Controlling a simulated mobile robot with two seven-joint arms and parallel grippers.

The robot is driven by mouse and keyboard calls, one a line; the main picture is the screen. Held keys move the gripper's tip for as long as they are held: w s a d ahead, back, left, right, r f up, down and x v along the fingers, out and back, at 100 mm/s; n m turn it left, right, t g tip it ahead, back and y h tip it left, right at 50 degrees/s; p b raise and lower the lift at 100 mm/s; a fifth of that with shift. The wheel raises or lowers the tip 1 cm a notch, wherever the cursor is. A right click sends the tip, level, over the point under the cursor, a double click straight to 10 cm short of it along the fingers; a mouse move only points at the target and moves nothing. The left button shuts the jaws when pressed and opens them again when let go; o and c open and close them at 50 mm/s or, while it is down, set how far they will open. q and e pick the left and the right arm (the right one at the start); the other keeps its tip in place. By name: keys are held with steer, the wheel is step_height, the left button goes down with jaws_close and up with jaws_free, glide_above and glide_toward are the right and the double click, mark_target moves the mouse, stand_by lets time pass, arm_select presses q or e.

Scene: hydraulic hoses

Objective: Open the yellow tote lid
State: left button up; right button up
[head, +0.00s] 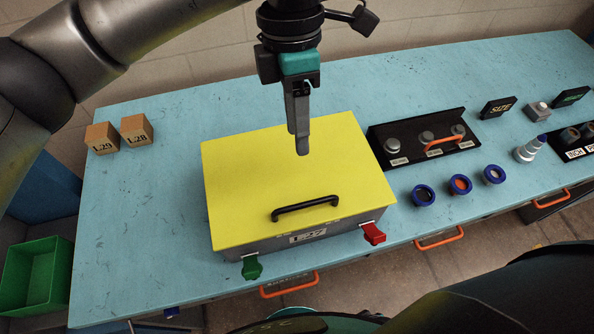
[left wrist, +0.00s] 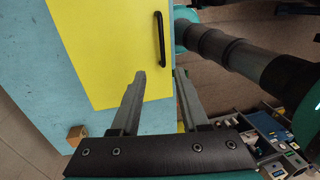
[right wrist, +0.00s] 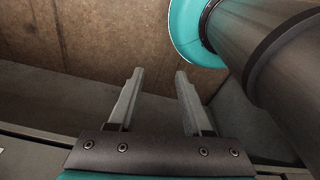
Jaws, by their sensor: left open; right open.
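The yellow tote lid (head: 260,179) lies closed on a grey tote (head: 335,229) on the blue bench. A black handle (head: 306,207) runs along the lid's front part. A green latch (head: 252,267) and a red latch (head: 374,233) sit on the tote's front face. My left gripper (head: 302,150) points down above the back right part of the lid, apart from the handle. In the left wrist view its fingers (left wrist: 158,78) are open and empty, with the lid (left wrist: 108,45) and handle (left wrist: 160,38) beyond. My right gripper (right wrist: 159,72) is open and empty, away from the tote.
The blue bench (head: 150,215) is bare left of the tote. Two cardboard boxes, L29 (head: 102,138) and L28 (head: 137,130), stand at the back left. A black fitting rack (head: 424,142) and several blue-rimmed cups (head: 423,195) are right of the tote. A green bin (head: 38,277) stands lower left.

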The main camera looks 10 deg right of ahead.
mark_target(303, 203)
arm_select(q)
steer(key=s+f+p, duration=0.1)
steer(key=f, duration=0.3)
steer(key=s+f+p, duration=0.1)
steer(key=f, duration=0.3)
steer(key=s+f, duration=0.1)
steer(key=f, duration=0.4)
steer(key=shift+s+p, duration=0.1)
steer(key=shift+p, duration=0.3)
steer(key=shift+s+f, duration=0.15)
steer(key=shift+f, duration=0.7)
arm_select(e)
steer(key=s+r, duration=0.2)
steer(key=s, duration=0.1)
steer(key=shift+r, duration=0.4)
steer(key=shift+g, duration=0.3)
arm_select(q)
steer(key=shift+c, duration=0.8)
jaws_close()
arm_select(e)
steer(key=shift+s, duration=0.15)
arm_select(q)
steer(key=shift+d, duration=0.1)
